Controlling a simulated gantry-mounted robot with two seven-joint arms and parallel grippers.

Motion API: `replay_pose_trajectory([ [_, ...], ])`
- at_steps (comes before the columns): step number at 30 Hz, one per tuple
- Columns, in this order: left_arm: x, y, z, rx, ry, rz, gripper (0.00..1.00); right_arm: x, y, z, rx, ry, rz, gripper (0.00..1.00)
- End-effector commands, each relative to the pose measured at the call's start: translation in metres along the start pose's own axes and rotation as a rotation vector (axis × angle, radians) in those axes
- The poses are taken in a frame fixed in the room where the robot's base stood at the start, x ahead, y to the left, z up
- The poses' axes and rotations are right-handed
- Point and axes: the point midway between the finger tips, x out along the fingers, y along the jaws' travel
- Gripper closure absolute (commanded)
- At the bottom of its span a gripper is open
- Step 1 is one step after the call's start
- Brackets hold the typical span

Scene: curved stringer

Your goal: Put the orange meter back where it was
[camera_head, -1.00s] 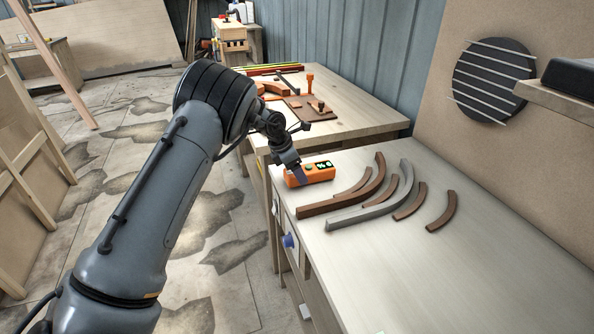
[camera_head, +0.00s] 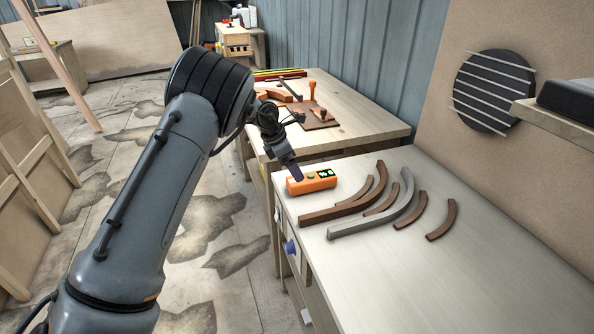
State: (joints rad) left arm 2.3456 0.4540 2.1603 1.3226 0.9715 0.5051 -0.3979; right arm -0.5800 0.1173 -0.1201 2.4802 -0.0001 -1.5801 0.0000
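The orange meter (camera_head: 319,184), with a dark face and green markings at its right end, lies on the pale workbench near its far left corner. My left gripper (camera_head: 296,177) comes down from the left at the meter's left end. Its fingertips overlap the meter's top edge in the picture. I cannot tell whether they touch it or whether the fingers are apart. My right gripper is not in view.
Curved brown strips (camera_head: 346,203) and a grey curved strip (camera_head: 375,222) lie right of the meter. The workbench (camera_head: 480,270) is clear in front. A wooden table (camera_head: 360,125) with tools stands behind. A blue knob (camera_head: 290,247) sticks out below the bench edge.

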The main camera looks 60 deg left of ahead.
Motion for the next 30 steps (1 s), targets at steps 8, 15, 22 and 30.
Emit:
replay_pose_trajectory([
  [8, -0.044, 0.0, 0.001, 0.0, 0.001, 0.0, 0.04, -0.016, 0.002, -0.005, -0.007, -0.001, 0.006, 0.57],
  [15, -0.057, 0.0, 0.0, 0.001, 0.0, 0.0, 0.04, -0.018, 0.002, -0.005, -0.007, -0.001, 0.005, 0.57],
  [22, -0.057, 0.0, 0.0, 0.0, 0.001, 0.0, 0.04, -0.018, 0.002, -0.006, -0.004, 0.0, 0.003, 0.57],
  [30, -0.056, 0.002, -0.004, -0.006, 0.008, 0.005, 0.04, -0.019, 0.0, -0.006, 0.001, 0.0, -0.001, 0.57],
])
